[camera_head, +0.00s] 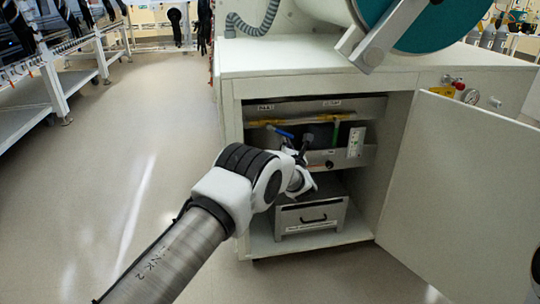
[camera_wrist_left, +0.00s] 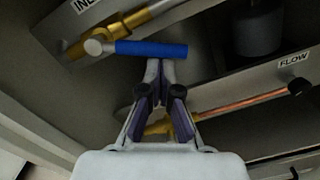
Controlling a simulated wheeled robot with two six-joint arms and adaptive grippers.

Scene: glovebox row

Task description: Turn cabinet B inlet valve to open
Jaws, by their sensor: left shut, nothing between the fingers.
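The blue valve lever (camera_head: 283,133) is on the left end of a yellow pipe (camera_head: 290,122) inside the open cabinet. In the left wrist view the blue lever (camera_wrist_left: 150,49) extends right from a grey hub (camera_wrist_left: 94,46), at an angle to the brass-coloured pipe (camera_wrist_left: 130,27). A partly cut-off label starting "INL" (camera_wrist_left: 86,4) is above it. My left gripper (camera_wrist_left: 161,66) is shut and empty, its fingertips just below the lever's middle; I cannot tell whether they touch. In the head view my left wrist hides part of the cabinet interior.
The cabinet door (camera_head: 455,185) stands open on the right. A green handle (camera_head: 336,132) is right of the blue lever. A drawer box (camera_head: 312,217) is below. A "FLOW" label (camera_wrist_left: 293,58) and copper tube (camera_wrist_left: 240,101) are at right. Floor at left is clear.

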